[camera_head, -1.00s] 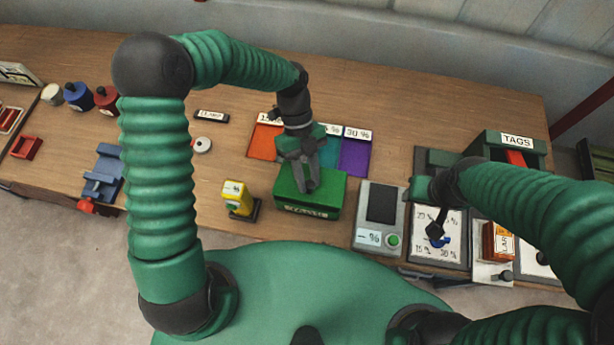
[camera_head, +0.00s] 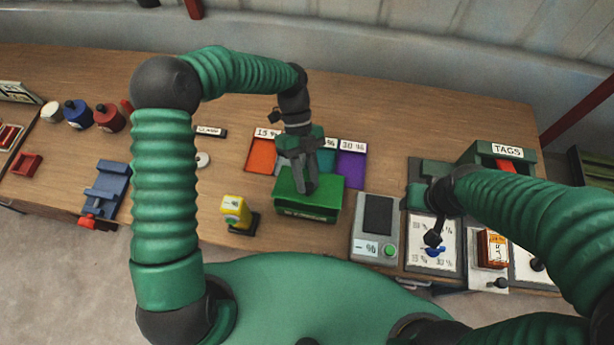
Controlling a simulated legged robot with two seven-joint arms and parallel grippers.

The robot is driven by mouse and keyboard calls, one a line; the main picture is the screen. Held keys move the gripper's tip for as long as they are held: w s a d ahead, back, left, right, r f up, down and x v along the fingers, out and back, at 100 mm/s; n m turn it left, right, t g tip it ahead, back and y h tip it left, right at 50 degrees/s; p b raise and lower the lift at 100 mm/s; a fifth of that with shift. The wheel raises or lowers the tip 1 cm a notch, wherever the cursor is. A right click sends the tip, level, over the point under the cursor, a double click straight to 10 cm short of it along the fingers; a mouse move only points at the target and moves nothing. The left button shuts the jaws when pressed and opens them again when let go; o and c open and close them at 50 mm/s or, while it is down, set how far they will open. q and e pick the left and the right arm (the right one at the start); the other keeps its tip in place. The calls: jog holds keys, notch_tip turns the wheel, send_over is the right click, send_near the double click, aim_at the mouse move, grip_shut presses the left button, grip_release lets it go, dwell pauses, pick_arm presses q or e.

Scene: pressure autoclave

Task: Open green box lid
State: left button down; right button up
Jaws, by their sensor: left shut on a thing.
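The green box (camera_head: 307,212) stands near the table's front edge, with a dark label on its front face. Its green lid (camera_head: 328,185) lies on top; I cannot tell whether it is lifted at all. My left gripper (camera_head: 307,188) comes down from behind and is shut on the lid near its middle, hiding part of it. My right gripper (camera_head: 433,236) is at the right above a white panel with a blue part; its fingers are too small and dark to read.
Orange, teal and purple trays (camera_head: 351,168) with percent labels lie just behind the box. A yellow device (camera_head: 236,212) stands left of it and a grey scale (camera_head: 376,226) right of it. A TAGS box (camera_head: 500,153) stands farther right. The back of the table is clear.

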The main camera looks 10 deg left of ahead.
dwell(0.9)
pick_arm(q)
jog(key=c, duration=1.1)
grip_release()
jog(key=shift+c, duration=0.2)
jog(key=shift+w+a+r, duration=0.1)
jog(key=shift+w+r, duration=0.2)
jog(key=shift+w, duration=0.05)
jog(key=b+v, duration=0.2)
jog(key=v, duration=1.4)
jog(key=shift+f, duration=0.1)
